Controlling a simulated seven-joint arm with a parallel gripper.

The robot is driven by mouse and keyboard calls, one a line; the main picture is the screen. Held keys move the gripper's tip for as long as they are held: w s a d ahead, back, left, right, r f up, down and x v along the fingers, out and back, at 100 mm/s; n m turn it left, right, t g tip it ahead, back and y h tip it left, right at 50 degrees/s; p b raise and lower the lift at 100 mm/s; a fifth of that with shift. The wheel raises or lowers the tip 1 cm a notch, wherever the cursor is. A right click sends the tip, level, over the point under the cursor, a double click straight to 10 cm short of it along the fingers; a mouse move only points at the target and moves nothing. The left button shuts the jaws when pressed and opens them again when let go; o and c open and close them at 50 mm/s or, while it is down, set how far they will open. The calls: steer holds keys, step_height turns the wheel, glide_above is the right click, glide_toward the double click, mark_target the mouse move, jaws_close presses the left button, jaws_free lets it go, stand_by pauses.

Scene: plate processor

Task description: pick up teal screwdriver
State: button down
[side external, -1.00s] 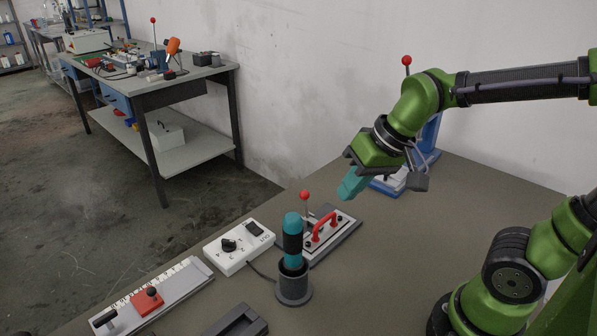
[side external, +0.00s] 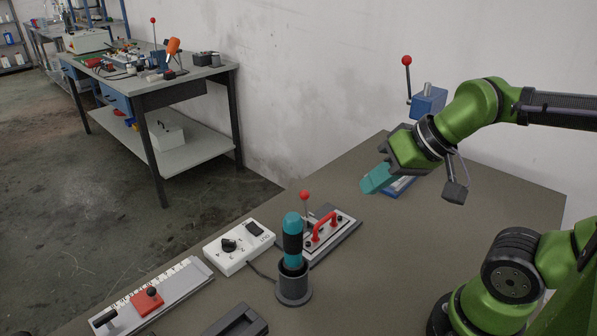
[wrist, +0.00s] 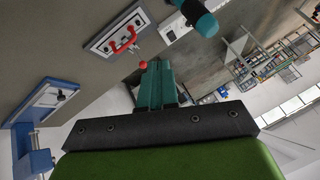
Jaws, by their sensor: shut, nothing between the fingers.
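The teal screwdriver (side external: 292,228), with a black band around its handle, stands upright in a dark round holder (side external: 294,287) on the bench. Its shaft is hidden inside the holder. My gripper (side external: 369,187) has teal fingers, is shut and empty, and hangs in the air up and to the right of the screwdriver, well apart from it. In the wrist view the screwdriver (wrist: 197,17) shows at the top, beyond the shut fingertips (wrist: 156,68).
A toggle clamp with a red handle (side external: 323,226) and a red-knobbed lever (side external: 304,197) stand close behind the screwdriver. A white control box (side external: 239,246) is to its left. A ruler fixture (side external: 160,295) and a dark tray (side external: 236,324) lie nearer. A blue press (side external: 428,102) stands at the back.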

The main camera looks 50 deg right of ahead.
steer(key=c, duration=0.6)
jaws_free()
step_height(320, 180, up, 3)
steer(key=n+g+h, duration=0.1)
steer(key=n+g, duration=0.5)
steer(key=n, duration=0.2)
glide_above(293, 232)
steer(key=w+d, duration=0.1)
steer(key=d, duration=0.1)
steer(key=shift+w+a+r, duration=0.1)
steer(key=shift+a+r, duration=0.05)
steer(key=shift+r, duration=0.05)
steer(key=shift+n+g+h, duration=0.5)
steer(key=shift+n+g, duration=0.1)
steer(key=shift+n, duration=0.1)
steer(key=f, duration=1.3)
steer(key=shift+a+f, duration=0.25)
steer(key=shift+f, duration=0.1)
